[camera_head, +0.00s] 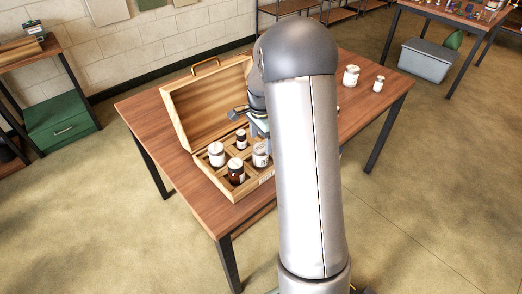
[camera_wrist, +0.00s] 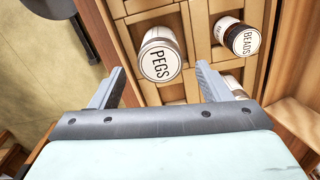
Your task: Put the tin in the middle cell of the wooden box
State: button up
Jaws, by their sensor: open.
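The open wooden box (camera_head: 205,180) stands on the table with its lid raised at the back. A white tin labelled PEGS (camera_wrist: 160,62) stands among the box's dividers; I cannot tell exactly which cell. A dark jar with a white lid labelled BEADS (camera_wrist: 237,38) sits in a nearby cell. My gripper (camera_wrist: 160,80) is open, with the PEGS tin ahead of and between its fingertips, not gripped. In the head view my gripper (camera_head: 258,126) is over the box's right part, mostly hidden by my arm. A white tin (camera_head: 261,155) shows just below it.
The box also holds another white tin (camera_head: 217,155) and a dark jar (camera_head: 236,173). Two white containers stand at the table's right end, one larger (camera_head: 351,76) and one smaller (camera_head: 379,84). The wooden lid (camera_head: 205,100) rises beside my gripper. The table's left end (camera_head: 150,110) is bare.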

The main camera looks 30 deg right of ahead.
notch_tip(320, 180, up, 5)
jog(key=shift+s+a+f, duration=0.1)
jog(key=s+a+r+n, duration=0.5)
jog(key=s+a+n, duration=0.3)
jog(key=s+a, duration=0.25)
jog(key=s+a+n, duration=0.2)
jog(key=s+n, duration=0.2)
jog(key=s, duration=0.4)
jog(key=s+a+f+n, duration=0.1)
jog(key=s+a+n, duration=0.2)
jog(key=s+n, duration=0.2)
jog(key=s, duration=0.3)
jog(key=shift+s+a, duration=0.2)
jog(key=shift+s, duration=0.05)
